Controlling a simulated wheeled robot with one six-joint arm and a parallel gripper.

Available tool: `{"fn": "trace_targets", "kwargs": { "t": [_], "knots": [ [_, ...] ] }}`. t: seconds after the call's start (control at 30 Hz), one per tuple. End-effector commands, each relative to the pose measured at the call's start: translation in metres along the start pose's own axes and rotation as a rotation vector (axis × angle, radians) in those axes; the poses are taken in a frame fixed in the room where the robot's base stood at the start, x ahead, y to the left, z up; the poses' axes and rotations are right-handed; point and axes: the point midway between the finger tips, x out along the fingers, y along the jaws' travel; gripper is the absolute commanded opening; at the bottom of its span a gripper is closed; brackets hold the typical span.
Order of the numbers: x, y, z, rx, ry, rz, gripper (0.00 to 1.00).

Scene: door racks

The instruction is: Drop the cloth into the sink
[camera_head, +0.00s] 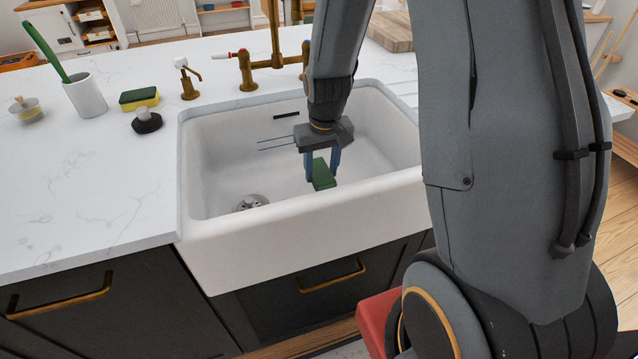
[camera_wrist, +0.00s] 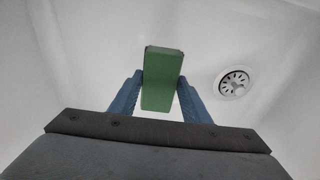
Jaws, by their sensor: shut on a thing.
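My gripper (camera_head: 322,165) is inside the white sink (camera_head: 300,234), pointing down. Its blue fingers are shut on a green block-like cloth (camera_head: 323,174). In the wrist view the green cloth (camera_wrist: 163,78) sits between the two blue fingertips (camera_wrist: 160,92), with the sink's white inside behind it. The cloth looks like a flat, stiff rectangle. I cannot tell whether its lower end touches the sink floor. The drain (camera_head: 250,202) is left of the cloth in the head view. It also shows to the right in the wrist view (camera_wrist: 233,82).
A brass tap (camera_head: 272,60) stands behind the sink. A soap dispenser (camera_head: 187,78), a green and yellow sponge (camera_head: 139,98), a dark round brush (camera_head: 146,121) and a white cup (camera_head: 86,95) stand on the left worktop. The worktop's front left is clear.

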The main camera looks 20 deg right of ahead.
Motion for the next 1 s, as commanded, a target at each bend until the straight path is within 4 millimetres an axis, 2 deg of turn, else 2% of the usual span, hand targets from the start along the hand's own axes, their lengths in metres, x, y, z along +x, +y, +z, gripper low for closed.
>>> {"fn": "trace_targets", "kwargs": {
  "t": [0.17, 0.47, 1.0],
  "knots": [
    [0.013, -0.001, 0.002, -0.001, -0.001, 0.0, 0.22],
    [0.047, -0.001, 0.005, -0.002, 0.0, 0.0, 0.22],
    [0.056, -0.001, 0.006, -0.001, 0.001, 0.0, 0.22]
  ]
}}
